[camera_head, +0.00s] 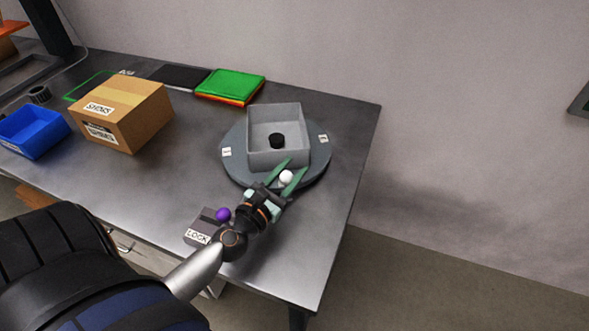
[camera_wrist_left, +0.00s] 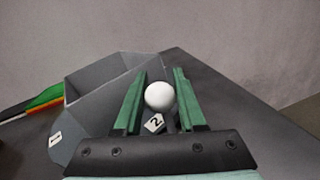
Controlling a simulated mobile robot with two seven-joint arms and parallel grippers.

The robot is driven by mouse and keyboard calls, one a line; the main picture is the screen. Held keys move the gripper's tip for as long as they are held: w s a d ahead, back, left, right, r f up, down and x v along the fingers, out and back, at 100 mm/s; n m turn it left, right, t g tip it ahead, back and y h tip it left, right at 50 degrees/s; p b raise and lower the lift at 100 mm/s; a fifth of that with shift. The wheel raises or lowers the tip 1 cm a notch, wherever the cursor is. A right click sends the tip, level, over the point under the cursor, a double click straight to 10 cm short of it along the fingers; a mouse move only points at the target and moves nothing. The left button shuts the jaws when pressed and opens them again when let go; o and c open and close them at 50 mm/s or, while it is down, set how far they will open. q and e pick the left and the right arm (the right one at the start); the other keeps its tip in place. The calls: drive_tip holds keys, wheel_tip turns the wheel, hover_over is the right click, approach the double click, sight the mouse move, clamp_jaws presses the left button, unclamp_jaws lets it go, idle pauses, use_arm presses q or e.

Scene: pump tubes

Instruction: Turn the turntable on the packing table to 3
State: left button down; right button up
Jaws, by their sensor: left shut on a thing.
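The turntable (camera_head: 236,171) is a round grey disc near the right end of the packing table, carrying an open grey bin (camera_head: 289,155). White number tags sit on its rim; the left (camera_head: 226,152) and right (camera_head: 323,139) ones are too small to read. My left gripper (camera_head: 284,177) is at the disc's front edge, its green fingers shut on a white ball knob (camera_head: 286,177). My right gripper is not in view.
A block labelled LOCK (camera_head: 200,229) with a purple ball (camera_head: 223,214) is left of my left wrist. A cardboard box (camera_head: 128,113), a blue bin (camera_head: 34,131) and green-topped stacked sheets (camera_head: 231,84) stand farther left and back. The bare table (camera_head: 185,165) lies between box and turntable.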

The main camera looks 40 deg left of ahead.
use_arm(q)
drive_tip(key=shift+s+d+f, duration=0.25)
drive_tip(key=shift+d+f, duration=0.15)
drive_tip(key=shift+d, duration=0.2)
drive_tip(key=c, duration=0.9)
unclamp_jaws()
drive_tip(key=o, duration=0.3)
drive_tip(key=shift+s+r, duration=0.1)
drive_tip(key=shift+r, duration=0.1)
drive_tip(key=shift+o, duration=0.4)
drive_tip(key=shift+a, duration=0.1)
